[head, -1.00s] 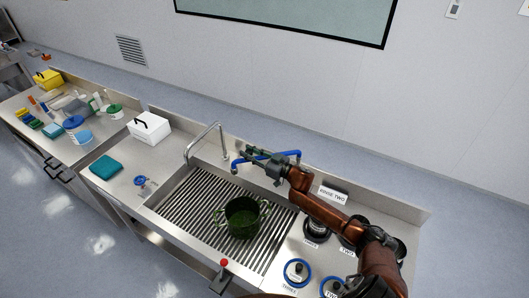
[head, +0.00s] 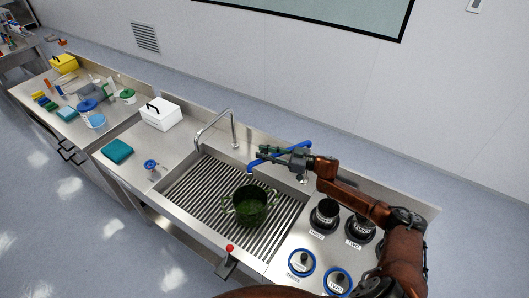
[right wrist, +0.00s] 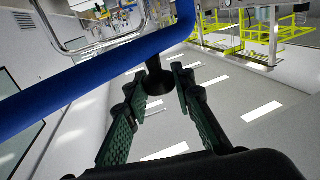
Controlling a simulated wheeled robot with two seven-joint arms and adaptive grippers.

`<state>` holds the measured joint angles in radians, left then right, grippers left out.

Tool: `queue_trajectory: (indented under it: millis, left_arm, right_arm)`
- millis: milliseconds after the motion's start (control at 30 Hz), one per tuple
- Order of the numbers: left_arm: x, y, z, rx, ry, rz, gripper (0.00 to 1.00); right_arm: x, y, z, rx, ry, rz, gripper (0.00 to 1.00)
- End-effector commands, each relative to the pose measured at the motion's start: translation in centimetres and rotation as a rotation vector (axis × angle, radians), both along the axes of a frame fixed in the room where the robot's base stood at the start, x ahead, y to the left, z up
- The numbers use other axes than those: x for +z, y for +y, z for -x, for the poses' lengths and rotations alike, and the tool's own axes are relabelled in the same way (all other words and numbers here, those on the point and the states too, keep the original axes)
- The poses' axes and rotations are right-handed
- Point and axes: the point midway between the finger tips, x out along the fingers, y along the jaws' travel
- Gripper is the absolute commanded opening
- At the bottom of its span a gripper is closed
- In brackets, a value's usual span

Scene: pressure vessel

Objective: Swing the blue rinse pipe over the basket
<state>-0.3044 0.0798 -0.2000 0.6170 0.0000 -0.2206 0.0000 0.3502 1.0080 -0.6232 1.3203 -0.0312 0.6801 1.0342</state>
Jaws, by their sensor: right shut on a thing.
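The blue rinse pipe (head: 262,162) runs along the back of the sink in the head view. Its free end is behind the basket and a little forward of the back edge. My right gripper (head: 268,152) is at the pipe. In the right wrist view the blue pipe (right wrist: 95,75) crosses in front of the fingers (right wrist: 158,105), and a black piece under it (right wrist: 155,78) sits between them. The exact contact is hard to see. The dark green basket (head: 249,207), with two side handles, stands upright on the slatted sink floor. My left gripper is out of view.
A steel tap (head: 215,125) arches over the sink's back left. A red-knobbed lever (head: 229,248) is at the front edge. Several round black and blue fittings (head: 302,262) stand on the right counter. A white box (head: 161,113) and teal cloth (head: 117,151) lie left.

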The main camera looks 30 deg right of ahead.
Motion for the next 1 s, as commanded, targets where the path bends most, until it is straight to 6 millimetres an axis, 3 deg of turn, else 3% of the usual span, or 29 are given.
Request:
queue_trajectory:
  millis: [133,167,400,767,1000]
  left_arm:
    - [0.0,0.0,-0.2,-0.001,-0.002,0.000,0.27]
    - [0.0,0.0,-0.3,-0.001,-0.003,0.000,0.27]
    - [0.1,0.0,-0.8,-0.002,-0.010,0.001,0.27]
    - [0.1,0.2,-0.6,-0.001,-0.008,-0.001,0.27]
    - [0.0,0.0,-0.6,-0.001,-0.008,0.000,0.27]
  right_arm:
    - [0.1,0.0,0.0,-0.001,-0.001,-0.001,0.00]
    - [0.1,-0.1,0.0,-0.001,-0.001,-0.001,0.24]
    - [0.0,0.0,0.0,-0.001,-0.001,-0.001,0.40]
    - [-0.1,-0.5,0.5,-0.002,0.001,0.000,0.40]
    - [-0.2,-3.5,3.3,-0.004,0.003,0.001,0.40]
